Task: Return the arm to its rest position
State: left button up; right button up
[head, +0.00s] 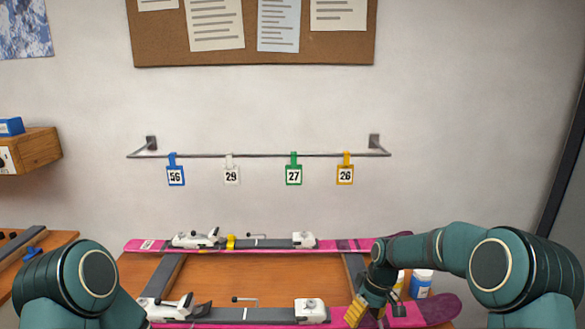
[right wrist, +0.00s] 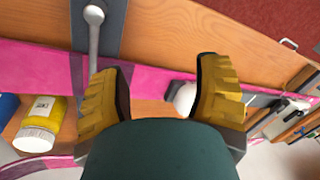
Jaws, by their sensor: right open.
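My right gripper (head: 364,312) is low at the right of the bench, over the right part of the near pink ski (head: 430,310). My right arm (head: 450,250) reaches in from the right and bends down to the gripper. My left arm (head: 85,280) shows at the lower left; its gripper is out of the picture.
A far pink ski (head: 345,244) with white bindings lies across the bench (head: 250,275). Numbered tags hang on a wall rail (head: 260,155).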

jog(key=s+a+f+m+t+y, duration=0.1)
jog(key=s+a+f+m, duration=0.45)
jog(key=s+f, duration=0.8)
jog(key=s+a+f+m+t, duration=0.1)
jog(key=s+a+f+m, duration=0.1)
jog(key=s, duration=0.9)
jog(key=shift+s+a+t+y, duration=0.3)
jog(key=shift+a+t, duration=0.05)
jog(key=shift+t, duration=0.05)
